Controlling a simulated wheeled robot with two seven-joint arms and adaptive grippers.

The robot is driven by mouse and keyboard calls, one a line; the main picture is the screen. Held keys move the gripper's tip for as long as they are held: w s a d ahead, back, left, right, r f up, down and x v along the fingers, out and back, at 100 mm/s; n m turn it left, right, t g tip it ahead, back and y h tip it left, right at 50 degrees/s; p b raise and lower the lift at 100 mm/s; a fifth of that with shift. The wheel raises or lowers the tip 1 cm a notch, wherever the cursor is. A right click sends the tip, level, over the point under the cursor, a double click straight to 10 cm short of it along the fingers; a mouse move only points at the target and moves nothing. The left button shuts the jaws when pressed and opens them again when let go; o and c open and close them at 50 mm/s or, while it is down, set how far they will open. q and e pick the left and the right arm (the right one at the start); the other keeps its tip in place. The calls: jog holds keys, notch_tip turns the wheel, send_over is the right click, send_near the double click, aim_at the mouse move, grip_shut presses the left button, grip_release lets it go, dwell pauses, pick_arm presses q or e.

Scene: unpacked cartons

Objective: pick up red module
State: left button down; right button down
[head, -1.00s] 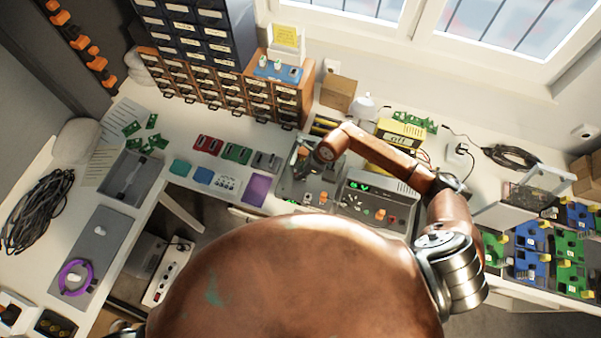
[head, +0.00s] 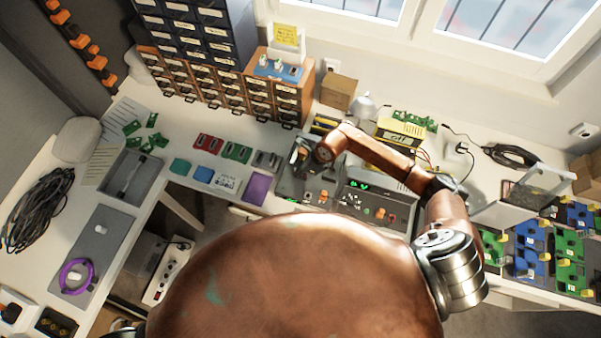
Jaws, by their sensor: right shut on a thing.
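Red modules (head: 208,143) lie flat on the white bench, left of the green modules (head: 236,152). My right gripper (head: 298,160) is at the end of the brown arm reaching in from the right. It is over the dark grey equipment at the back middle of the bench, well to the right of the red modules and apart from them. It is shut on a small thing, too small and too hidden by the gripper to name. My left gripper is not in view.
Grey modules (head: 266,159), a purple plate (head: 258,187) and blue pieces (head: 203,174) lie near the red modules. Drawer cabinets (head: 225,88) stand behind. A grey bench instrument (head: 375,198) is right of the gripper. A grey tray (head: 130,178) is at left.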

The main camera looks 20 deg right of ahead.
jog(key=shift+w+r, duration=0.1)
jog(key=shift+r, duration=0.4)
notch_tip(320, 180, up, 2)
jog(key=shift+r, duration=0.25)
jog(key=s+a+r+b, duration=0.1)
jog(key=s+r, duration=0.3)
jog(key=s, duration=0.3)
jog(key=s+a+r+b, duration=0.1)
jog(key=s+a+r, duration=0.1)
jog(key=s+r, duration=0.3)
jog(key=shift+s+a+r, duration=0.25)
jog(key=shift+s+a, duration=0.05)
jog(key=shift+s, duration=0.55)
